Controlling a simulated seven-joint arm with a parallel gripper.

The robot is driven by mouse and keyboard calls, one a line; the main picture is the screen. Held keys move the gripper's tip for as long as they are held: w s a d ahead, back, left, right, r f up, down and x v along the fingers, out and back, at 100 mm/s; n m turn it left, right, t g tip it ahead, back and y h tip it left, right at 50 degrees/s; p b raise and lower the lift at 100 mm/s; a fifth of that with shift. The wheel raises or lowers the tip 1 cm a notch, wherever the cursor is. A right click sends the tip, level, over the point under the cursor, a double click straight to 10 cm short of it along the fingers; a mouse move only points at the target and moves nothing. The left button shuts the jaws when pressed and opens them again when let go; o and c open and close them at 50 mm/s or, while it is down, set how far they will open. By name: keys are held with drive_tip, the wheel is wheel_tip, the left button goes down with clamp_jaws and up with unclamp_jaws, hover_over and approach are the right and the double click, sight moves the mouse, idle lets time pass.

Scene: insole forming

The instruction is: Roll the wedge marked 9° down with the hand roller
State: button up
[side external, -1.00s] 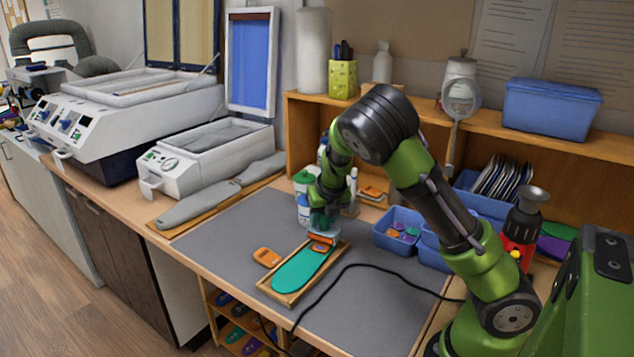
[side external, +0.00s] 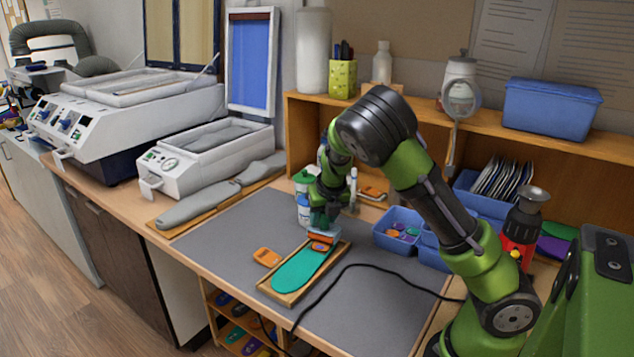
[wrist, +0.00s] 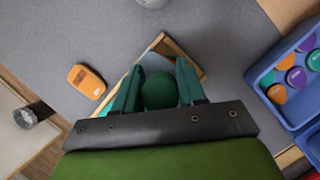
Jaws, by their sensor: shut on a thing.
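A teal insole (side external: 300,272) lies in a shallow wooden tray (side external: 281,297) on the grey mat. An orange wedge (side external: 320,246) sits at the insole's far end, just under my gripper; its marking is unreadable. My gripper (side external: 322,216) points down over that end. In the wrist view my gripper (wrist: 156,88) is shut on a round dark green handle, which I take to be the hand roller (wrist: 159,91). The roller's lower part is at the wedge; whether it touches is unclear.
Blue bins (side external: 398,229) with coloured pieces stand right of the tray. Bottles (side external: 304,208) stand behind my gripper. A black cable (side external: 370,267) crosses the mat at the front right. The mat's left part is clear.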

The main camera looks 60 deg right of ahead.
sight(317, 230)
drive_tip(key=shift+s+a+f, duration=0.1)
drive_tip(key=shift+s+a, duration=0.1)
drive_tip(key=shift+a, duration=0.95)
drive_tip(key=shift+s+a, duration=0.1)
drive_tip(key=shift+a, duration=0.3)
drive_tip(key=shift+d, duration=0.1)
